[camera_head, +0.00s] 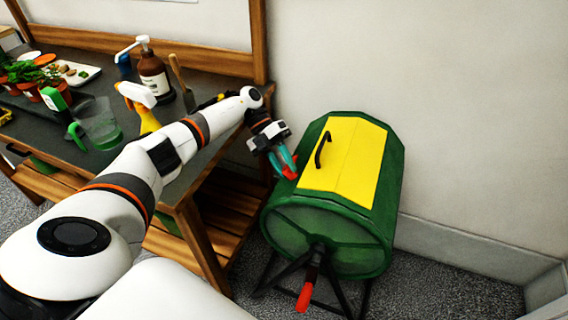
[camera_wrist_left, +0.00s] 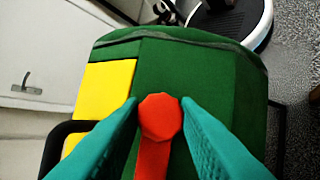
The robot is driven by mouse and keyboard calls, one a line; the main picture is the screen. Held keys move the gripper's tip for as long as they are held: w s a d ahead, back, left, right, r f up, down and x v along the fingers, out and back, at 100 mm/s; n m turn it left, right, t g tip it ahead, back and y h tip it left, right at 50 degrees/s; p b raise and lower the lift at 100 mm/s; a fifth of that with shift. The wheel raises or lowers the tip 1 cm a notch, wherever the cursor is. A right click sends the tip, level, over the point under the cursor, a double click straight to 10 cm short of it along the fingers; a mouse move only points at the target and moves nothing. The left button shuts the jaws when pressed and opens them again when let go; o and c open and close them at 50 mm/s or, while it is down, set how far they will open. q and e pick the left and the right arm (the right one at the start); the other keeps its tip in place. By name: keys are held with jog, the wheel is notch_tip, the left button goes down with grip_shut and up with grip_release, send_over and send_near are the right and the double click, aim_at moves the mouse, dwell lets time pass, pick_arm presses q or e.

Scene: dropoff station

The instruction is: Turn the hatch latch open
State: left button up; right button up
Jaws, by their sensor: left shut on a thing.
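A green drum-shaped bin (camera_head: 330,230) stands on a dark frame right of the bench. Its yellow hatch (camera_head: 345,155) lies closed on top and carries a black handle (camera_head: 322,149). The red latch (camera_head: 290,172) sits at the hatch's left edge. My left gripper (camera_head: 284,163) has its teal fingers at the latch. In the left wrist view the red latch (camera_wrist_left: 160,118) lies between the two fingertips, with its round end facing the camera. The gripper is shut on it. The green drum (camera_wrist_left: 190,75) and yellow hatch (camera_wrist_left: 105,85) also show there. My right gripper is not in view.
A wooden bench (camera_head: 195,205) at left holds a brown pump bottle (camera_head: 153,75), a spray bottle (camera_head: 140,105), a clear green-handled jug (camera_head: 97,125) and potted plants. A red-handled crank (camera_head: 306,290) sticks out of the drum's front. Wall stands behind.

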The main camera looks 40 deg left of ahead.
pick_arm(q)
jog(key=o, duration=1)
jog(key=shift+c, duration=0.2)
jog(key=b+v, duration=0.3)
jog(key=v, duration=0.9)
jog(key=shift+a, duration=0.1)
